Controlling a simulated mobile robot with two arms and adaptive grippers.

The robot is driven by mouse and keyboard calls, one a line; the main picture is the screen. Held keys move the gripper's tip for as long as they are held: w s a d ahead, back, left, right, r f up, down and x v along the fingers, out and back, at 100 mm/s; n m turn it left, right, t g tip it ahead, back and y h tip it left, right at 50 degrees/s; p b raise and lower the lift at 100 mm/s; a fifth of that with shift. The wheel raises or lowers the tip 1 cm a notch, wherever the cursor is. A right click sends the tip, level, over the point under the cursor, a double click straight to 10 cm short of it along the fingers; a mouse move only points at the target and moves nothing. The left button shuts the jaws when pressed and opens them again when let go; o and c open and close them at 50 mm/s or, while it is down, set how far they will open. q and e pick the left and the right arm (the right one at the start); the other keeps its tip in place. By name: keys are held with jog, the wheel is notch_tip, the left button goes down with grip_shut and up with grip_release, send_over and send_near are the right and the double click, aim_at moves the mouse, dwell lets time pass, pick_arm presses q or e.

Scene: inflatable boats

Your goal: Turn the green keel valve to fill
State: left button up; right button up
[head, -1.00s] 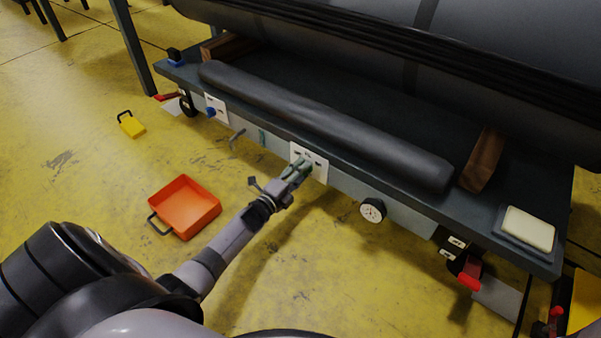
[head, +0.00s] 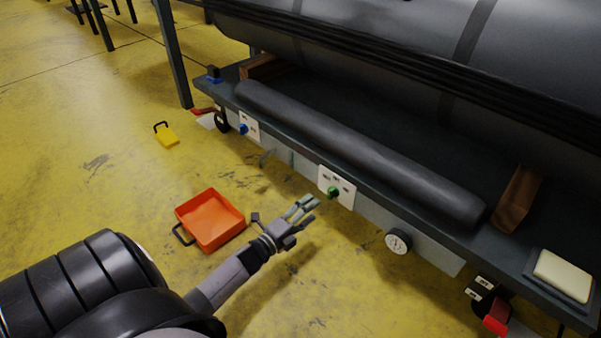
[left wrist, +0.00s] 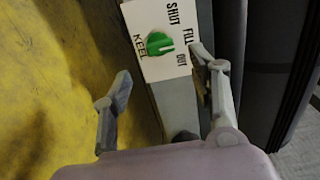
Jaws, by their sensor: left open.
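The green keel valve (head: 333,192) is a small round knob on a white plate (head: 346,190) on the side of the dark bench. In the left wrist view the green knob (left wrist: 160,44) sits beside the word KEEL, with SHUT, FILL and OUT printed around it. A pale mark shows on the knob, but I cannot tell exactly which word it points at. My left gripper (head: 303,206) is open and empty, just left of and below the knob in the head view, apart from it. In the left wrist view its fingers (left wrist: 162,75) are spread below the plate.
A pressure gauge (head: 398,242) hangs to the right of the plate. A blue valve (head: 243,129) is further left on the bench. An orange tray (head: 209,220) and a yellow box (head: 167,136) stand on the floor. A grey roll (head: 360,150) lies on the bench.

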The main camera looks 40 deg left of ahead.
pick_arm(q)
jog(key=shift+s+a, duration=0.15)
jog(key=shift+s, duration=1.65)
